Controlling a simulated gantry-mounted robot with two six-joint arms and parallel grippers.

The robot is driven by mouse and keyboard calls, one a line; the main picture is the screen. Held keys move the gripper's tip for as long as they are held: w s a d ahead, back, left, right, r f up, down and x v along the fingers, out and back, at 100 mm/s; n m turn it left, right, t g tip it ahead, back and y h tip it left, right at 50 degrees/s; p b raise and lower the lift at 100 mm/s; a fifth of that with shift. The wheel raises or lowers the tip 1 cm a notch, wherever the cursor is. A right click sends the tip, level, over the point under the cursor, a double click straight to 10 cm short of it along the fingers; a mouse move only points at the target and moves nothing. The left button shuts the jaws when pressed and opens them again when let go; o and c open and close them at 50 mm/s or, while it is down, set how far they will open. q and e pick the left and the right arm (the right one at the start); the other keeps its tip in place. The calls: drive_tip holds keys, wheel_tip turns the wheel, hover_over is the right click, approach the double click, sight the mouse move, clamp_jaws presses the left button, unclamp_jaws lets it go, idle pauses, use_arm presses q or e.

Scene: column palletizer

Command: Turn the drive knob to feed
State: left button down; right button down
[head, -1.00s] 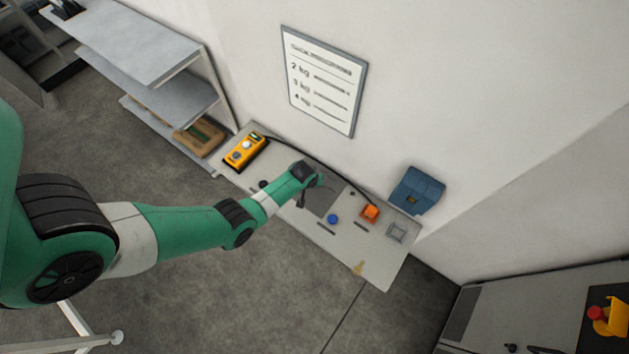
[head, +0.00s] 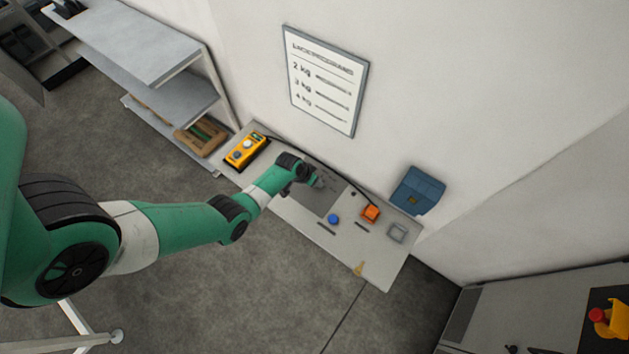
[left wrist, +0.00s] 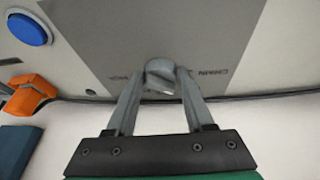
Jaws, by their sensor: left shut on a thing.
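The drive knob (left wrist: 160,75) is a small grey round knob on a darker grey plate (left wrist: 205,40), which also shows on the bench panel in the head view (head: 325,202). Lettering stands on both sides of it; one label looks like "CHAIN" upside down, the other is partly hidden by a finger. My left gripper (left wrist: 161,82) has its two grey fingers on either side of the knob, shut on it. In the head view my left gripper (head: 317,184) reaches down to the plate, and the knob is too small to make out there. My right gripper is not in view.
On the bench are a blue button (head: 333,219), an orange part (head: 371,213), a grey square frame (head: 397,233) and a yellow meter (head: 246,149). A dark cable runs along the wall side. A blue box (head: 416,191) and a weight chart (head: 325,85) hang on the wall.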

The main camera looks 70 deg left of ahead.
use_arm(q)
drive_tip(key=shift+s+a+m, duration=0.1)
drive_tip(key=shift+a+m, duration=0.05)
drive_tip(key=shift+m, duration=0.35)
drive_tip(key=shift+a+m+h, duration=0.1)
drive_tip(key=shift+m+h, duration=0.4)
drive_tip(key=shift+m, duration=0.4)
drive_tip(key=m+h, duration=0.1)
drive_tip(key=m, duration=0.1)
drive_tip(key=shift+a+m+p, duration=0.15)
drive_tip(key=shift+m+p, duration=0.15)
drive_tip(key=shift+m, duration=0.1)
drive_tip(key=shift+a+f+m+h+b, duration=0.1)
drive_tip(key=shift+m+h+b, duration=0.3)
drive_tip(key=shift+m, duration=0.8)
drive_tip(key=shift+a+m+h+b, duration=0.1)
drive_tip(key=shift+m+h+b, duration=0.5)
drive_tip(key=shift+m, duration=0.6)
drive_tip(key=shift+g, duration=0.3)
drive_tip(key=c, duration=0.6)
unclamp_jaws()
